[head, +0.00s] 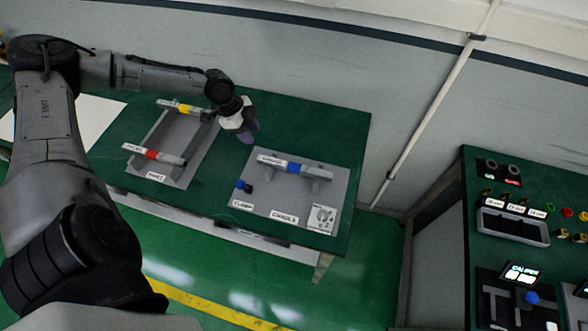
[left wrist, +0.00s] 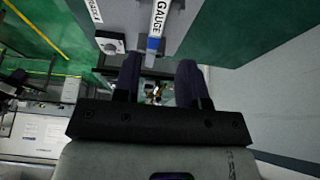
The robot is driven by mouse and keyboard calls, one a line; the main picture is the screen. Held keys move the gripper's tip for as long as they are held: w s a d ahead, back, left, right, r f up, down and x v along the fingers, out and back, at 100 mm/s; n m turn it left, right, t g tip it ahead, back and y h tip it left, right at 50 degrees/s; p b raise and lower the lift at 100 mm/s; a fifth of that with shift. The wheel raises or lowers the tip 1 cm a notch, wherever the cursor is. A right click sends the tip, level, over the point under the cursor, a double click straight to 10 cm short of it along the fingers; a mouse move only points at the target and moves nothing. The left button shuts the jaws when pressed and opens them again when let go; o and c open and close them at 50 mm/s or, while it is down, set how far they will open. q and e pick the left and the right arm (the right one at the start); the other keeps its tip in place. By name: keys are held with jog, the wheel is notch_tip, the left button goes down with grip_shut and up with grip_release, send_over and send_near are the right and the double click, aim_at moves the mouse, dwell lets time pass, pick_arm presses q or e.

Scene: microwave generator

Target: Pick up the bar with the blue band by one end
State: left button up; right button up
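The bar with the blue band (head: 293,168) lies across supports on a grey plate (head: 262,198) at the right of the green table, its left part bearing a white label. My left gripper (head: 249,133) is above the table, up and to the left of this bar and apart from it. In the left wrist view its two dark fingers (left wrist: 159,72) stand apart with nothing held between them. A bar labelled GAUGE (left wrist: 158,20) shows beyond the fingers, with a bluish part below the label. My right gripper is out of view.
A bar with a yellow band (head: 183,107) and a bar with a red band (head: 152,154) lie on a grey rack at the left. A blue knob (head: 241,184) stands on the plate's left side. A second bench (head: 480,262) is at the right.

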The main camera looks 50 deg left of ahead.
aim_at(271, 160)
pick_arm(q)
jog(key=x, duration=1.2)
jog(key=shift+w+d+f, duration=0.15)
jog(key=shift+d+f, duration=0.05)
jog(key=shift+f, duration=0.15)
grip_shut()
